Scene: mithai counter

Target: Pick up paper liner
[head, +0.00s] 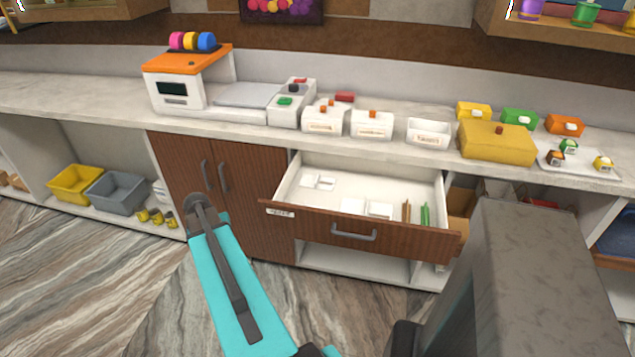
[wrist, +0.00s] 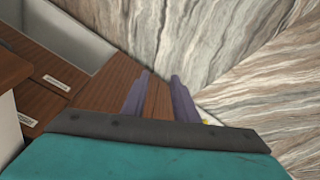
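An open drawer (head: 355,228) under the counter holds flat white square pieces. One small pair (head: 318,182) lies at the back left, and a larger pair (head: 366,208) lies near the front middle. They look like paper, but I cannot tell which are liners. My gripper (wrist: 160,76) shows in the wrist view with its two fingers apart and nothing between them. It points past brown wood fronts toward the floor. In the head view my teal arm is left of the drawer, and the gripper itself cannot be made out. No white squares show in the wrist view.
Brown sticks (head: 406,212) and green sticks (head: 425,215) lie at the drawer's right. Closed cabinet doors (head: 240,205) are left of the drawer. A grey bin (head: 117,192) sits on a low shelf.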

